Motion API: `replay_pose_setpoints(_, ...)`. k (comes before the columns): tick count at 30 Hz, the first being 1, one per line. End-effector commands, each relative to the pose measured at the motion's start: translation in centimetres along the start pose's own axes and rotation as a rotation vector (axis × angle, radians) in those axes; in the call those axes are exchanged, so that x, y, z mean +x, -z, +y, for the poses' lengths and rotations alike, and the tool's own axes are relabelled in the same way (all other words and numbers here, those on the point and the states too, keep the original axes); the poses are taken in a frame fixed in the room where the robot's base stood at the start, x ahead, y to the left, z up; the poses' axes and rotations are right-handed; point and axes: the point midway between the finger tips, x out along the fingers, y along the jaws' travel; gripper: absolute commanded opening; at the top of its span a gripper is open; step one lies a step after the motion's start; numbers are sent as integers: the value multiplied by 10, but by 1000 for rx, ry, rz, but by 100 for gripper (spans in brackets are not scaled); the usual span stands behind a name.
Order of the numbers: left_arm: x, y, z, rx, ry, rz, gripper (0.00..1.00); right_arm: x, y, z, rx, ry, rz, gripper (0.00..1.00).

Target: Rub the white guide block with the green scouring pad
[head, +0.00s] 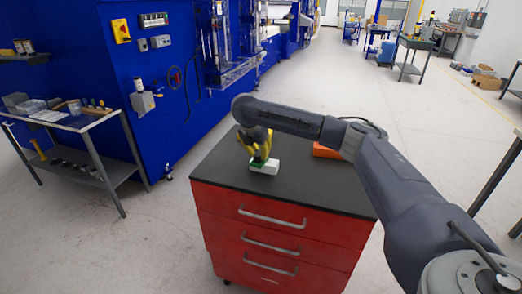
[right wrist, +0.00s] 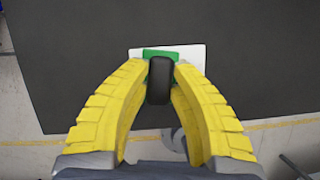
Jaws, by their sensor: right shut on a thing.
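The white guide block (head: 264,168) lies on the dark top of the red drawer cabinet, near its left part. In the right wrist view the block (right wrist: 192,55) shows beyond my fingertips, partly covered. The green scouring pad (head: 257,161) sits between my right gripper and the block; it also shows in the right wrist view (right wrist: 152,53). My right gripper (head: 260,154) has yellow fingers and points down, shut on the pad. The pad overlaps the block's top and appears to touch it, though exact contact is hard to tell. My left gripper is not in view.
An orange-red object (head: 325,151) lies on the cabinet top (head: 315,187) to the right, partly behind my right arm. The front and right of the top are clear. A grey side table (head: 72,122) with tools stands at left, beside a blue machine (head: 160,90).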

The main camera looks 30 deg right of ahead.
Motion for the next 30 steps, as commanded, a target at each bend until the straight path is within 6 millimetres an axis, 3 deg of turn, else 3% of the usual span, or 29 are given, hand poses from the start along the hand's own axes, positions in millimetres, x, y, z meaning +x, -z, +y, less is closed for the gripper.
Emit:
replay_pose_setpoints(18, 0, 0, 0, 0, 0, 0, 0, 0, 2, -16, 1, 1, 1, 0)
replay_pose_setpoints(30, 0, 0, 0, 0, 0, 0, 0, 10, -22, -12, 2, 1, 1, 0)
